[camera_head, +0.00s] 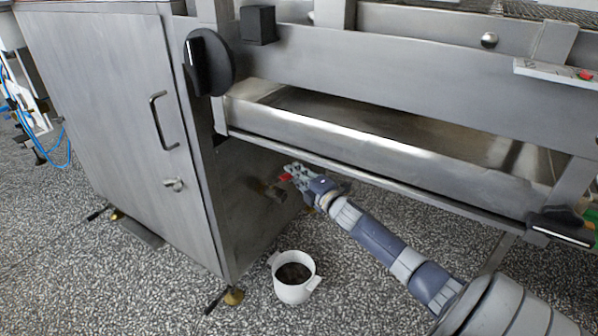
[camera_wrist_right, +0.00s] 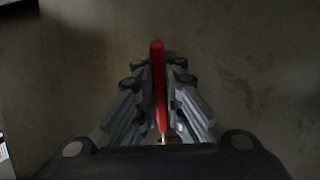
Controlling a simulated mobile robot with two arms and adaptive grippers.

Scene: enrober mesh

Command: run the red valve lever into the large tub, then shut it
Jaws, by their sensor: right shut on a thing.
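The red valve lever (camera_head: 285,177) sticks out near the lower side of the steel machine, under the long tray. My right gripper (camera_head: 296,176) is shut on the lever. In the right wrist view the red lever (camera_wrist_right: 158,85) runs lengthwise between the two fingers of my right gripper (camera_wrist_right: 158,95). A white tub (camera_head: 294,290) with two side handles stands on the floor below, with dark brown contents inside. The valve's outlet is hard to make out, and I cannot tell whether anything flows from it. My left gripper is not in view.
The steel cabinet (camera_head: 110,110) with a door handle stands at the left, its levelling foot (camera_head: 233,296) close to the tub. Speckled floor is open in front.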

